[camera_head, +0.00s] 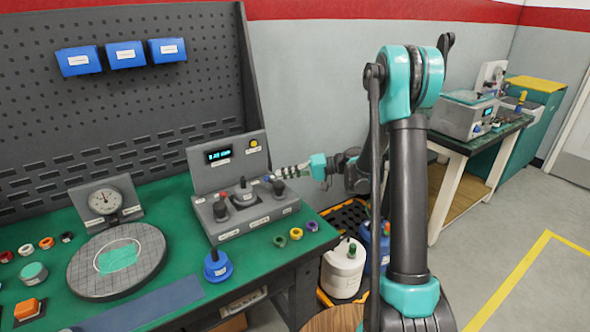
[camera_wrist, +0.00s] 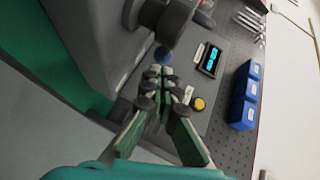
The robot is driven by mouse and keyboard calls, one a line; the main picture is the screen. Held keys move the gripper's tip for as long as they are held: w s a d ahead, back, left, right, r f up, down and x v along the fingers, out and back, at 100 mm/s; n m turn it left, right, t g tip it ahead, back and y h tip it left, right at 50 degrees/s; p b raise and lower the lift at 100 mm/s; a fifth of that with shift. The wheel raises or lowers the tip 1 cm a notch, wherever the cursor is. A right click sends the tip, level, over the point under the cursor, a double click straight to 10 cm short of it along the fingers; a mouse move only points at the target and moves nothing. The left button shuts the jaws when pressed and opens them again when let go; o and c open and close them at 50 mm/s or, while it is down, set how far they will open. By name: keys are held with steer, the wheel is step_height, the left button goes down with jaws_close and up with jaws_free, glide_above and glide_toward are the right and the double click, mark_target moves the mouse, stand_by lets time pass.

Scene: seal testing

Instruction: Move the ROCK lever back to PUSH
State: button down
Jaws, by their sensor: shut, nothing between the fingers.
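A grey control box (camera_head: 240,219) with a lit display stands on the green bench. Its deck carries a black-knobbed left control (camera_head: 219,209), a middle lever (camera_head: 243,190) and a black right knob (camera_head: 278,187). The labels are too small to read, so I cannot tell which is the ROCK lever. My gripper (camera_head: 272,178) is shut, reaching in from the right close to the right knob. In the wrist view, my gripper (camera_wrist: 158,75) has its fingertips together just short of a small blue ball (camera_wrist: 163,53), with a dark control (camera_wrist: 168,18) beyond. Contact is unclear.
The display (camera_wrist: 210,60) and yellow button (camera_wrist: 199,103) are on the box's upright panel. A round gridded plate (camera_head: 117,262), a dial gauge (camera_head: 104,202) and a blue-based knob (camera_head: 217,266) lie left and in front. Small colored rings sit near the bench's right edge.

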steer(key=shift+s+a+f, duration=0.25)
steer(key=shift+s+a, duration=0.25)
steer(key=shift+a, duration=0.1)
steer(key=shift+a, duration=0.75)
